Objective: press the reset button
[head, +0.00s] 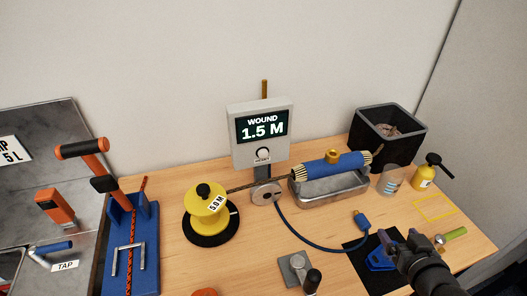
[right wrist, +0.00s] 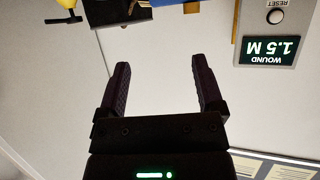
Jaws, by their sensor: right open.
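The reset button (head: 263,154) is a small round white knob under the screen of a grey display box (head: 284,137) that reads "WOUND 1.5 M". The button also shows in the right wrist view (right wrist: 275,16), upside down at the upper right. My right gripper (head: 403,238) is at the lower right of the head view, well to the right of the button and apart from it. Its two dark fingers (right wrist: 162,85) are spread with nothing between them. My left gripper is not in view.
A yellow spool (head: 207,212) stands left of the display's post, with rope running to a blue roller (head: 330,166) over a metal tray (head: 332,191). A dark bin (head: 387,135), clear cup (head: 390,180) and yellow bottle (head: 424,177) stand at the right. A blue cable crosses the table.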

